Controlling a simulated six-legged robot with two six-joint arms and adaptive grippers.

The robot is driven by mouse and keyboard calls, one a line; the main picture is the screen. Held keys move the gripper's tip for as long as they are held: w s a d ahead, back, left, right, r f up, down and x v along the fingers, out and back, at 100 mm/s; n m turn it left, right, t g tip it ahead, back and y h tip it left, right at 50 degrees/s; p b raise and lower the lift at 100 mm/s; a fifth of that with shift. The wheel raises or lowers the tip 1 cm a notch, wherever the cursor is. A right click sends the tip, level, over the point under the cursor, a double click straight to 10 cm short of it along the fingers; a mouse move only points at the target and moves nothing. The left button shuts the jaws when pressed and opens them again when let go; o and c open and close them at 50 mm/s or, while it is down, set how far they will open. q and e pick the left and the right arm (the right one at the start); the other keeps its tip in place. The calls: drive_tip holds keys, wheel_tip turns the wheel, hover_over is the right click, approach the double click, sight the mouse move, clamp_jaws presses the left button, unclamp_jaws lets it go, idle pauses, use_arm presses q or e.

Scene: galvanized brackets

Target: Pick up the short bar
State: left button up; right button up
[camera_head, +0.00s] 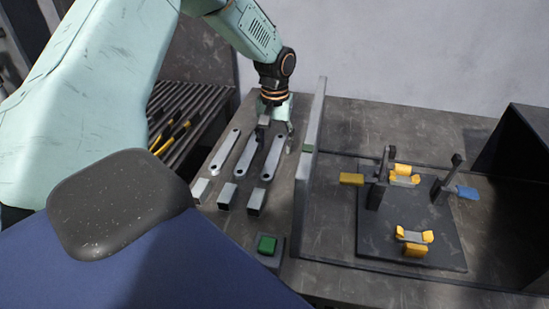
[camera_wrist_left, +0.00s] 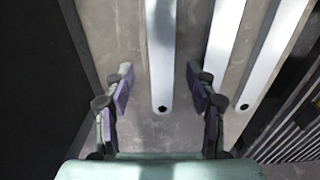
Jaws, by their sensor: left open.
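Three flat grey bars with end holes lie side by side: a left one (camera_head: 225,150), a middle one (camera_head: 246,157) and a right one (camera_head: 273,157). They look close in length, so I cannot tell surely which is the short bar. My left gripper (camera_head: 277,124) is open at the far end of the right bar. In the left wrist view, its fingers (camera_wrist_left: 160,84) stand on either side of one bar (camera_wrist_left: 161,60), apart from it. That bar's holed end shows between them. A neighbouring bar (camera_wrist_left: 226,50) lies to the right. My right gripper is not in view.
Short square blocks (camera_head: 227,195) stand in front of the bars. A green button box (camera_head: 268,246) is nearer. An upright grey divider (camera_head: 309,140) rises close to the gripper's right. Beyond it is a fixture plate (camera_head: 385,245) with yellow clamps (camera_head: 415,249). A slatted rack (camera_head: 188,110) is at left.

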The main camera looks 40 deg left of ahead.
sight(274, 154)
use_arm(q)
drive_tip(key=shift+s+f, duration=0.2)
drive_tip(key=shift+f, duration=1)
drive_tip(key=shift+w+a+f, duration=0.15)
drive_tip(key=shift+w+f, duration=0.1)
drive_tip(key=shift+f, duration=0.05)
drive_tip(key=shift+s+r, duration=0.2)
drive_tip(key=c, duration=0.5)
drive_tip(key=shift+f, duration=0.1)
clamp_jaws()
